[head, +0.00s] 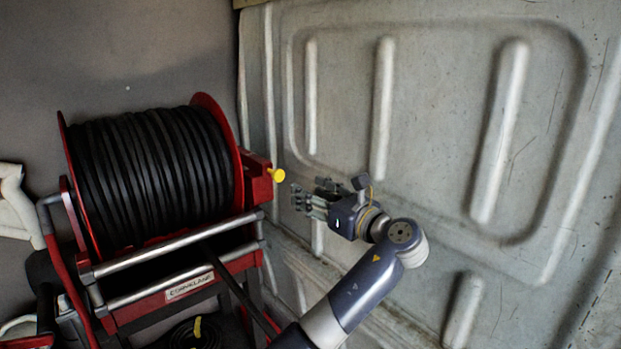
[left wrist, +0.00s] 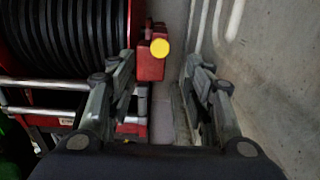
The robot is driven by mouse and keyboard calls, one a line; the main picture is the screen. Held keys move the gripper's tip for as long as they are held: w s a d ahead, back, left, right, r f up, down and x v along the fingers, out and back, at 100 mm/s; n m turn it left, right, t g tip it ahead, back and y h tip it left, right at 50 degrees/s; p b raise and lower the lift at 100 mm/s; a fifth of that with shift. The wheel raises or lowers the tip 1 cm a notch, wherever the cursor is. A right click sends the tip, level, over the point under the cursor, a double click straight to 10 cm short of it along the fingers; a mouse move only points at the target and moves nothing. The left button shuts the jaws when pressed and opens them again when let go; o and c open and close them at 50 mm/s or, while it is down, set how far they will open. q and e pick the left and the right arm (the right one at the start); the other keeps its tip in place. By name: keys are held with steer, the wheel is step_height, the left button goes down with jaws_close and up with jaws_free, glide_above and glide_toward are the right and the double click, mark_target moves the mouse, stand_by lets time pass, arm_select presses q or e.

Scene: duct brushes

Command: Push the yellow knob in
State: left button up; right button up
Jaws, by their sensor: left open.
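The yellow knob (head: 277,175) sticks out to the right from a red block (head: 258,181) on the side of the hose reel in the head view. In the left wrist view the yellow knob (left wrist: 160,46) shows as a round face ahead of the fingers, left of the middle of the gap. My left gripper (head: 304,200) is open and empty, just right of and slightly below the knob in the head view, apart from it. Its two fingers (left wrist: 167,72) stand wide apart in the left wrist view. My right gripper is not in view.
The reel's drum of black hose (head: 155,175) sits in a red frame with silver bars (head: 175,258). A ribbed grey metal wall (head: 430,110) rises behind and to the right of my arm. A narrow gap lies between reel and wall.

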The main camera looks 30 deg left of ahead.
mark_target(280, 175)
arm_select(q)
steer(key=p+x, duration=0.2)
steer(key=x, duration=0.7)
steer(key=shift+a+r+p, duration=0.15)
steer(key=shift+a+p, duration=0.05)
steer(key=shift+p, duration=0.2)
steer(key=shift+x, duration=0.75)
steer(key=shift+c, duration=0.6)
